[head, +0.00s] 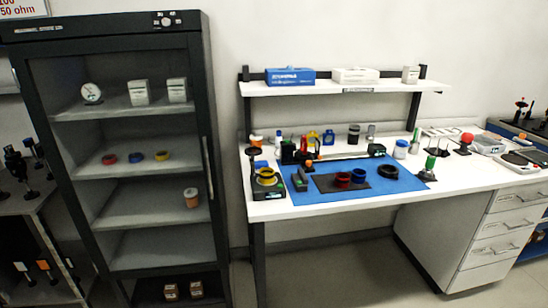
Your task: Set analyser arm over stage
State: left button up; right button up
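A white workbench (450,178) stands right of the middle with a blue mat (308,203) on it. At the mat's left end is a small dark stand with a yellow ring (267,177). Behind the mat a dark instrument (290,153) has an orange part, and a thin bar runs right from it to another dark block (376,150). These are small at this distance. I cannot tell which part is the analyser arm or the stage, or how they are set. Neither gripper is in view.
Bottles stand behind. A shelf (330,88) with boxes hangs above. An open-looking dark cabinet (120,160) stands left, and drawers (500,228) are under the bench's right end. The floor in front is clear.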

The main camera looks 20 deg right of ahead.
aim_at(255, 152)
jog(key=z, duration=1.25)
jog(key=i, duration=0.9)
jog(key=u, duration=0.55)
jog(key=i, duration=0.65)
jog(key=u, duration=0.65)
